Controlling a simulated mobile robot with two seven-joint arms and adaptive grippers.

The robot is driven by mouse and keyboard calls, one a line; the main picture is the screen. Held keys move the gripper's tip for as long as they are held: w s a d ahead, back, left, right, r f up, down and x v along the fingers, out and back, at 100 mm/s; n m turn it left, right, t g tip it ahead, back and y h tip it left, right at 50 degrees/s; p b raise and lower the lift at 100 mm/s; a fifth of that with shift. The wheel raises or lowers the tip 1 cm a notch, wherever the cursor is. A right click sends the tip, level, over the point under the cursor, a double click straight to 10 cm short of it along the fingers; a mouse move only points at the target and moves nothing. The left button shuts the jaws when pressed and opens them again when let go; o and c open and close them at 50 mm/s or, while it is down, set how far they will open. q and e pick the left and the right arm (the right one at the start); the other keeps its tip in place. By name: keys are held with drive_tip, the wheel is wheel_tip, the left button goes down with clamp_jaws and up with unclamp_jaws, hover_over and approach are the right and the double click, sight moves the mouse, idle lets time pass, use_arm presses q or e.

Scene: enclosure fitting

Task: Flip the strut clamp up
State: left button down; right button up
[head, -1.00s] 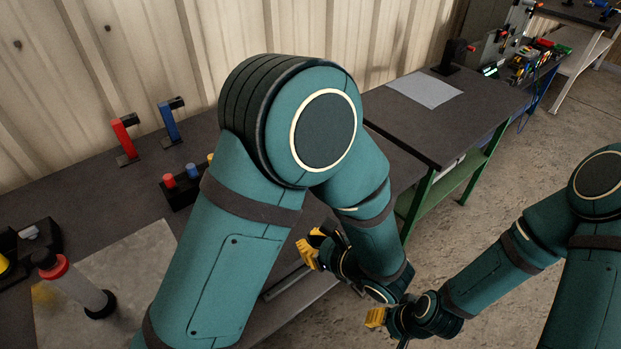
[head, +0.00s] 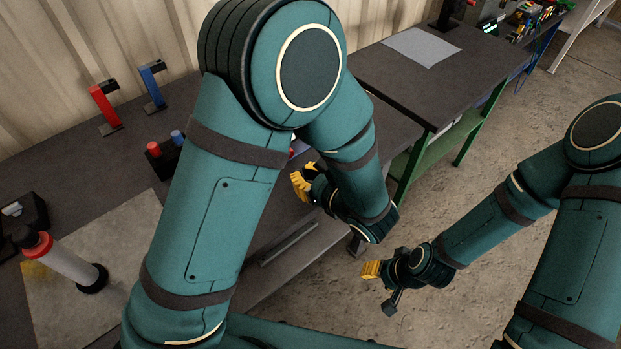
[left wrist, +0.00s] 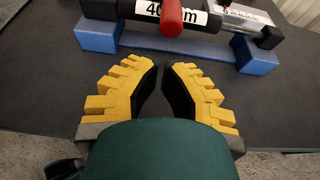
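In the left wrist view a dark cylinder with a white "40 mm" label (left wrist: 198,17) rests on a blue holder (left wrist: 100,38). A red handle (left wrist: 172,15) crosses in front of it, cut by the top edge; it may be the strut clamp, but I cannot tell for sure. My left gripper (left wrist: 161,70) is empty, with a narrow gap between its yellow fingertips, below and short of the red handle. In the head view my left gripper (head: 303,182) is over the bench edge, partly behind my arm. My right gripper (head: 374,272) hangs over the floor; its fingers are unclear.
A red upright lever (head: 105,105) and a blue one (head: 153,85) stand at the back of the bench. A white cylinder with a red collar (head: 66,260) stands on a grey mat (head: 135,225). A second table (head: 385,80) stands beyond. My left arm hides mid-bench.

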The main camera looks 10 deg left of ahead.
use_arm(q)
drive_tip(key=x, duration=0.5)
drive_tip(key=shift+w+a+f+b, duration=0.2)
drive_tip(key=shift+w+a+b, duration=0.05)
drive_tip(key=shift+a+b, duration=0.1)
drive_tip(key=shift+r, duration=0.1)
